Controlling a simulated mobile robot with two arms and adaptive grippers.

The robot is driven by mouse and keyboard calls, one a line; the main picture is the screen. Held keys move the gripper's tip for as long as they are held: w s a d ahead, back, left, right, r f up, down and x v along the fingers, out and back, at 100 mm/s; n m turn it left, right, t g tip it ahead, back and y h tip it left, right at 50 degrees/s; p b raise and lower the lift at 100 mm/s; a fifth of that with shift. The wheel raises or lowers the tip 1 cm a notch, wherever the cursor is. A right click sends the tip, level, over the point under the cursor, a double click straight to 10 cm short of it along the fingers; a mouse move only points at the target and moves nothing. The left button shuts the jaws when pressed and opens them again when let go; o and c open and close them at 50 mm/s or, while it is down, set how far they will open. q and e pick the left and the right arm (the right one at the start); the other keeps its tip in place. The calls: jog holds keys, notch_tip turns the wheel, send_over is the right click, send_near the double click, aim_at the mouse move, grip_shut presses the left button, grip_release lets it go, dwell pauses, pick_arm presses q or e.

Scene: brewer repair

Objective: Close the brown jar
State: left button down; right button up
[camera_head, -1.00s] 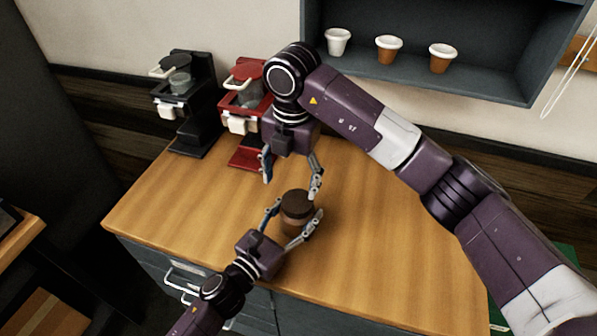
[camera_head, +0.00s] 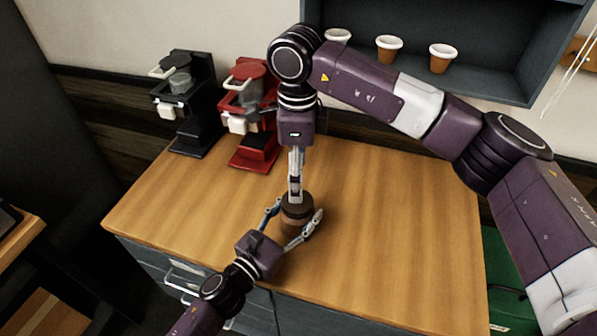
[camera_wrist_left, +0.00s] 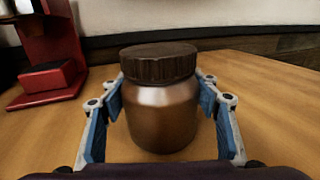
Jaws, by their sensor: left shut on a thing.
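The brown jar (camera_wrist_left: 163,115) stands upright on the counter, with its dark ribbed lid (camera_wrist_left: 158,63) sitting level on top. It also shows in the head view (camera_head: 293,224), with its lid (camera_head: 297,202). My left gripper (camera_head: 291,227) is shut on the jar's body, one finger on each side. My right gripper (camera_head: 296,196) points down from above and overlaps the lid's far edge in the head view. Its fingers line up edge-on, so their opening is hidden. It does not show in the left wrist view, so I see no contact with the lid.
A red brewer (camera_head: 252,115) and a black brewer (camera_head: 190,105) stand at the back left of the wooden counter (camera_head: 400,230). Several cups sit in the wall shelf (camera_head: 470,85) above. The counter's right side is clear.

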aim_at(297, 214)
jog(key=shift+d+r+n, duration=0.1)
jog(key=shift+n, duration=0.8)
jog(key=shift+f, duration=4.05)
jog(key=shift+s, duration=0.1)
jog(key=c, duration=1.2)
jog(key=m, duration=0.5)
jog(key=shift+s, duration=0.15)
jog(key=o, duration=1.3)
